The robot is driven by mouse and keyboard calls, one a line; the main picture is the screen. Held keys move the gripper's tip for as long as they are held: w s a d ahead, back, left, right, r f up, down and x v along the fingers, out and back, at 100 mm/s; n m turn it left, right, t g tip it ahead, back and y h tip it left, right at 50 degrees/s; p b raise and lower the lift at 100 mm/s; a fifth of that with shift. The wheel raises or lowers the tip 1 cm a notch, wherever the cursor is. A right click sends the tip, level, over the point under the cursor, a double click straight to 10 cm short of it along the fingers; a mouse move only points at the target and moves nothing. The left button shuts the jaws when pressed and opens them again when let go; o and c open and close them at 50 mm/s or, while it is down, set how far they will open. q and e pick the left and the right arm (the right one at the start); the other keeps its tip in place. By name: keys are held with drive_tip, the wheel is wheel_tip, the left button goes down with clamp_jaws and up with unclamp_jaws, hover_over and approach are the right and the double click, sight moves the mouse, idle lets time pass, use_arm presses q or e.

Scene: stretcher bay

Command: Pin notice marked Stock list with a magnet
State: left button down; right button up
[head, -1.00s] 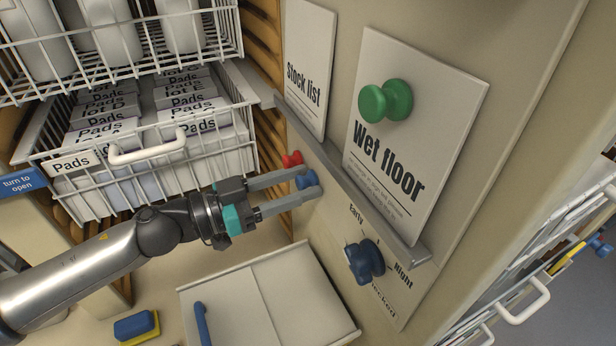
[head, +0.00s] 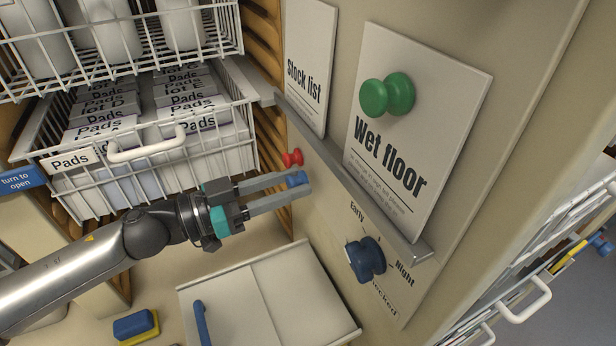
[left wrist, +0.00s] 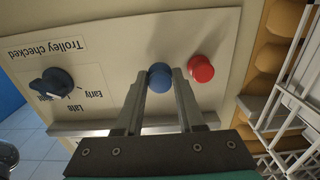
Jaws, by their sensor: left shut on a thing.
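The Stock list notice (head: 308,70) stands upright on the ledge against the board at the upper middle of the head view, with no magnet on it. My left gripper (head: 299,187) is shut on the blue magnet (head: 296,178), just in front of the panel below the ledge. In the left wrist view the blue magnet (left wrist: 160,76) sits between the fingertips. A red magnet (head: 292,158) is on the panel beside it, and it also shows in the left wrist view (left wrist: 201,69). A green magnet (head: 387,95) is on the Wet floor notice (head: 410,150). My right gripper is not in view.
A grey ledge (head: 340,172) runs under both notices. A blue knob (head: 366,259) with Early and Night labels juts from the panel. A wire basket of pads (head: 150,150) stands left of the board. A lidded white box (head: 265,300) lies below.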

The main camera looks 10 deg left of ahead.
sight(288, 185)
use_arm(q)
drive_tip(key=shift+b+v, duration=0.4)
drive_tip(key=shift+v, duration=1.3)
